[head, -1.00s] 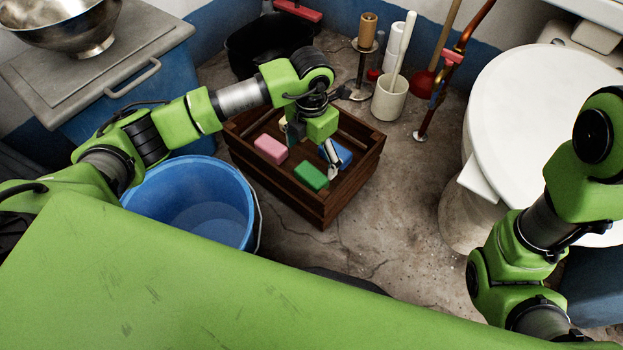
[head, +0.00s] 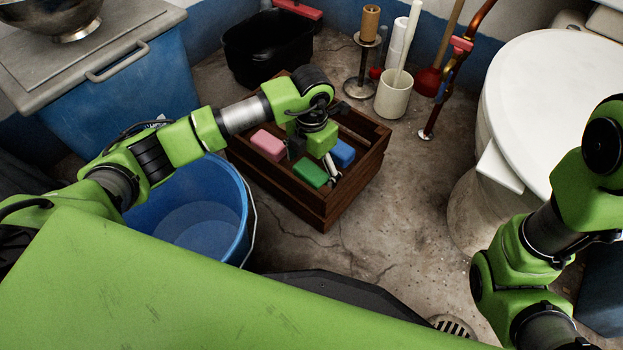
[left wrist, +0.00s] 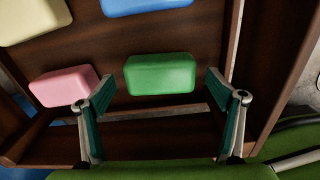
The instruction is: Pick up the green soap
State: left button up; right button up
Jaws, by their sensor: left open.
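The green soap (head: 311,172) lies in the near part of a dark wooden crate (head: 318,212). In the left wrist view the soap (left wrist: 160,74) shows whole, between and just beyond the two fingertips. My left gripper (head: 314,158) is over the crate, pointing down, close to the green soap. Its fingers are spread wide and hold nothing in the left wrist view (left wrist: 160,92). I cannot tell its exact height above the soap. My right arm shows at the right, but its gripper is out of view.
A pink soap (head: 268,144) and a blue soap (head: 342,153) lie in the crate, and a cream one (left wrist: 30,20) shows in the left wrist view. A blue bucket (head: 246,215) stands left of the crate.

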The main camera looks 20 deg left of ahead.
pick_arm(q)
jog(key=shift+r, duration=0.1)
jog(key=c, duration=1.3)
